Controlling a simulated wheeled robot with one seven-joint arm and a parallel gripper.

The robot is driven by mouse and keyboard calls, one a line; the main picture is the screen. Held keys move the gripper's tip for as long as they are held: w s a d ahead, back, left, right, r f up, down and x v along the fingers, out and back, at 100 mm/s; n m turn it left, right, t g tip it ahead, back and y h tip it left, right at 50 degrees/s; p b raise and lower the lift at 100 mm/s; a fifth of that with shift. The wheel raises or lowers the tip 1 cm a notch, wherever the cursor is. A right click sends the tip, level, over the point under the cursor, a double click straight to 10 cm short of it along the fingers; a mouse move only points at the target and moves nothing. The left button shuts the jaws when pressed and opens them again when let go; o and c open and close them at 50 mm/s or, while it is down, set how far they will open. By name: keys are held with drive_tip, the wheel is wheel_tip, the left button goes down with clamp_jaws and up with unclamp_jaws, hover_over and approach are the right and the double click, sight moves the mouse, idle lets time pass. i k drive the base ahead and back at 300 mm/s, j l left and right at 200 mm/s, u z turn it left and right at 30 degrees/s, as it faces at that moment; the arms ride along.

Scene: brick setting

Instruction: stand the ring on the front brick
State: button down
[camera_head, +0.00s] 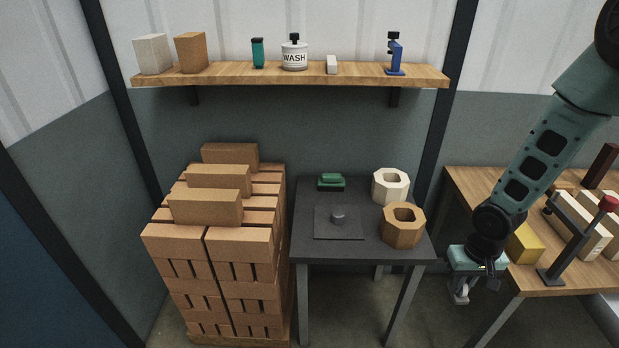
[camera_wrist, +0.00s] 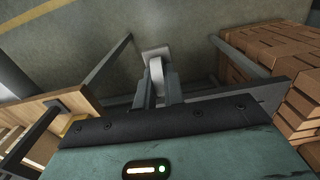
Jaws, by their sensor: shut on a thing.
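My gripper (camera_head: 463,284) hangs low at the right, in the gap between the dark table and the wooden bench. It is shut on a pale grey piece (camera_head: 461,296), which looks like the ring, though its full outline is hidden. In the wrist view the piece (camera_wrist: 156,66) shows between and beyond the fingers (camera_wrist: 158,92), over the floor. The front brick (camera_head: 205,207) lies on top of the brick stack at the left, well apart from my gripper. The middle brick (camera_head: 218,180) and back brick (camera_head: 230,154) lie behind it.
The dark table (camera_head: 320,250) stands between my gripper and the stack, carrying a cream octagonal block (camera_head: 377,187), a tan one (camera_head: 390,234), a green item (camera_head: 331,183) and a knobbed plate (camera_head: 325,228). A shelf (camera_head: 360,73) runs above. The bench (camera_head: 530,279) holds a clamp and bricks.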

sight(204, 195)
drive_tip(key=i+j+u, duration=0.35)
drive_tip(key=j, duration=0.2)
drive_tip(key=i+j+u, duration=0.2)
drive_tip(key=j+u, duration=0.15)
drive_tip(key=j, duration=0.2)
drive_tip(key=i+j+u, duration=0.35)
drive_tip(key=k+j, duration=0.05)
